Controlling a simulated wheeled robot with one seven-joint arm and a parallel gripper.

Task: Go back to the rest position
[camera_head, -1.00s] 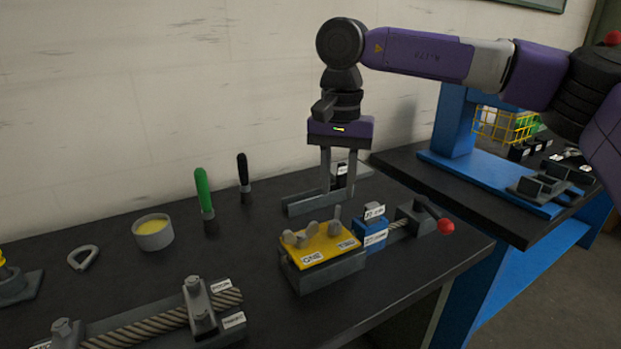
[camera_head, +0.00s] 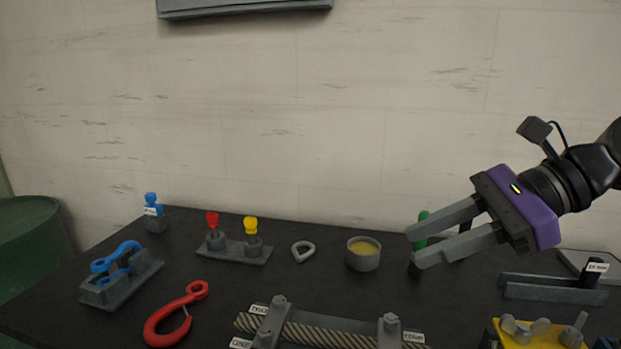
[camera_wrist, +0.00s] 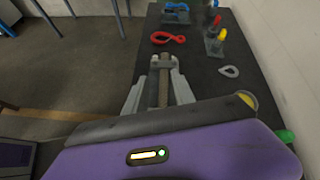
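My gripper (camera_head: 411,247) is at the right in the head view, raised above the black bench and pointing left. Its two grey fingers are apart with nothing between them. The fingers (camera_wrist: 158,92) also show in the wrist view, with the rope fixture on the bench seen below between them. A green-handled tool (camera_head: 420,231) stands behind the fingers and is partly hidden by them. The yellow-topped block (camera_head: 540,335) is below the gripper at the lower right, cut by the frame edge.
A cup (camera_head: 363,257), a grey ring (camera_head: 303,251), a red hook (camera_head: 172,318), a blue shackle on a stand (camera_head: 118,262) and a red-and-yellow plug stand (camera_head: 234,248) are on the bench. The rope fixture (camera_head: 325,333) lies at the front. A wall panel (camera_head: 245,10) hangs above.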

